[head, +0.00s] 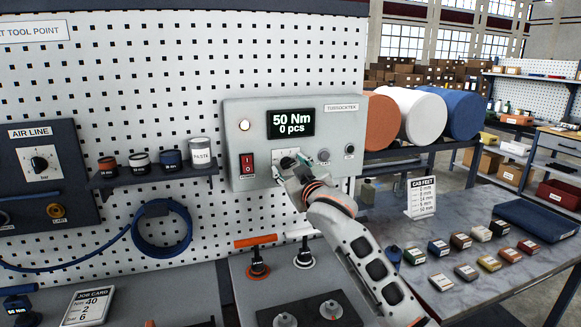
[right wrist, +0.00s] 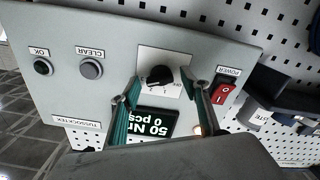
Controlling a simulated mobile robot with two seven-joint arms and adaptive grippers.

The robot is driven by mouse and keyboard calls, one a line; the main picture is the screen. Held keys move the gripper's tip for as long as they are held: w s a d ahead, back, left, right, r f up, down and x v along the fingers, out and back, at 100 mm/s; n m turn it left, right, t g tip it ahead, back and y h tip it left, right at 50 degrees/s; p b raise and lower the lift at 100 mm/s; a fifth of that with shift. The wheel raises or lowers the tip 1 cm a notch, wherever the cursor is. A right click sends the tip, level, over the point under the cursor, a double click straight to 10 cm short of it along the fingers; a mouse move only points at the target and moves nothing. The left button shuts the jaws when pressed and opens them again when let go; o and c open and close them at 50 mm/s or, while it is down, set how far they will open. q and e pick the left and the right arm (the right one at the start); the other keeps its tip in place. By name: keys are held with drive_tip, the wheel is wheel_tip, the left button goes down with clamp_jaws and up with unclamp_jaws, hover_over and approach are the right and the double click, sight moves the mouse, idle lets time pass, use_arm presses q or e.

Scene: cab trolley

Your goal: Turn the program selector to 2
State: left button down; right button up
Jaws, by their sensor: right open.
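The program selector (right wrist: 160,76) is a black knob on a white scale plate on the grey controller box (head: 340,110). In the head view the selector (head: 288,162) shows just above my right gripper (head: 292,180), which partly covers its plate. In the right wrist view my right gripper (right wrist: 165,100) is open, its two green-padded fingers on either side of the knob's line, with no visible contact. The number the knob points to is too small to read. The display (head: 291,123) reads 50 Nm, 0 pcs. My left gripper is not in view.
The red power switch (head: 247,165) is left of the selector, with the CLEAR button (head: 323,156) and OK button (head: 349,150) to its right. Tools with orange and white handles (head: 256,241) stand below the box. A shelf (head: 150,175) with small pots is at left.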

drive_tip(key=c, duration=1.1)
drive_tip(key=shift+n, duration=0.3)
drive_tip(key=n, duration=0.4)
drive_tip(key=shift+a+n, duration=0.1)
drive_tip(key=shift+n, duration=2)
drive_tip(key=o, duration=1.1)
